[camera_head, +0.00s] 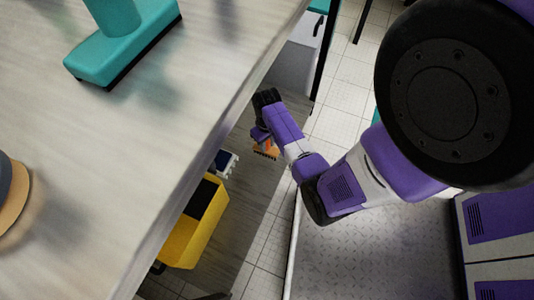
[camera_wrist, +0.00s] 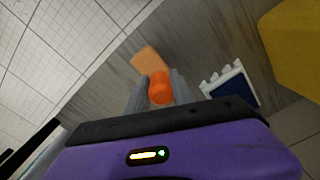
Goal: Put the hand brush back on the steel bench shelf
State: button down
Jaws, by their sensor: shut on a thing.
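My gripper (camera_wrist: 158,90) is shut on the orange handle of the hand brush (camera_wrist: 160,86). A paler orange part of the brush (camera_wrist: 147,62) shows beyond the fingertips in the wrist view. In the head view the brush (camera_head: 266,149) hangs at the end of my arm beside the bench edge, its toothed or bristled side toward the bottom of the picture. Below the brush lies a low grey streaked surface (camera_head: 252,205), which looks like the bench shelf; the gap between them cannot be judged. The bench top (camera_head: 130,150) hides part of this surface.
A yellow bin (camera_head: 203,230) and a small white-and-blue item (camera_head: 226,163) stand on or by the grey surface, near the brush. A teal stand (camera_head: 125,40) is on the bench top. White floor tiles (camera_head: 346,100) lie to the right.

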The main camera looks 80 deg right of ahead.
aim_at(267, 151)
jog(key=shift+f+b, duration=1.15)
jog(key=shift+f, duration=1.4)
jog(key=shift+f, duration=0.1)
jog(key=c, duration=1.1)
grip_release()
